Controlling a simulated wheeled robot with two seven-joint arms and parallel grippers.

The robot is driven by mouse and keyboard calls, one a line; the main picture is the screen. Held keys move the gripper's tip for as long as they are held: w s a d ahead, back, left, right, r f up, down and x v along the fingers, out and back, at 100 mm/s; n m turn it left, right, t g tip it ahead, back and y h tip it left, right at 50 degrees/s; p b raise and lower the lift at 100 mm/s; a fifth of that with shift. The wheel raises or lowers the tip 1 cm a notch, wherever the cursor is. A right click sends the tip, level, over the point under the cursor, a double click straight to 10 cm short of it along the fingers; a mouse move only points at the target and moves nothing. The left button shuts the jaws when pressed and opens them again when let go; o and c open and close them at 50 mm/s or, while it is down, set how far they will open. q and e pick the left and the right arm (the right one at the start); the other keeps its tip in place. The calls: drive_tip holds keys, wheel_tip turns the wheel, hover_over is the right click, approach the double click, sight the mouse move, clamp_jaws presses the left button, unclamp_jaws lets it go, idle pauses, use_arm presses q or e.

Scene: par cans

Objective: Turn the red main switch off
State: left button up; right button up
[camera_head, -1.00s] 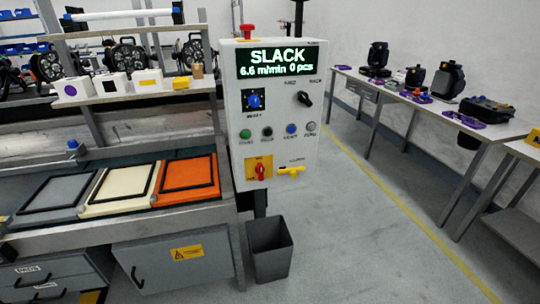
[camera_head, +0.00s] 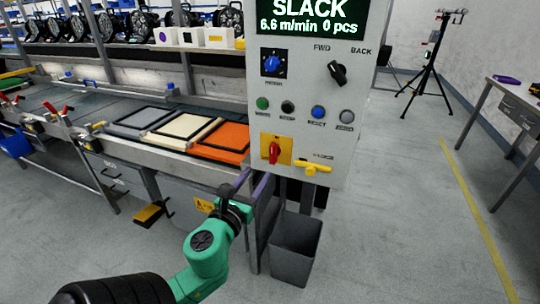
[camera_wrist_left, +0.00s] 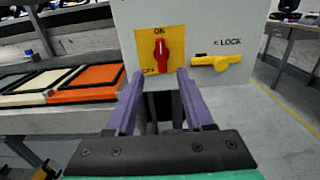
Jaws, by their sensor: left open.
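The red main switch (camera_head: 273,152) is a red handle on a yellow plate (camera_head: 285,142), low on the white control box (camera_head: 300,100). In the left wrist view the red handle (camera_wrist_left: 161,50) stands upright, with "ON" above it and lettering at the lower left of the plate. My left gripper (camera_head: 251,182) is open, with two purple fingers. It is just below and left of the switch in the head view. In the left wrist view its fingertips (camera_wrist_left: 157,77) lie below the handle, apart from it, with nothing between them. My right gripper is not in view.
A yellow lock lever (camera_head: 313,168) sits right of the switch. A black FWD/BACK knob (camera_head: 337,73), a blue knob (camera_head: 271,65) and several push buttons are above. A grey bin (camera_head: 296,250) stands below.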

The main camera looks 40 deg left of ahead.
sight(272, 154)
use_arm(q)
drive_tip(key=p+x, duration=0.1)
drive_tip(key=x, duration=0.9)
drive_tip(key=shift+w, duration=0.35)
clamp_jaws()
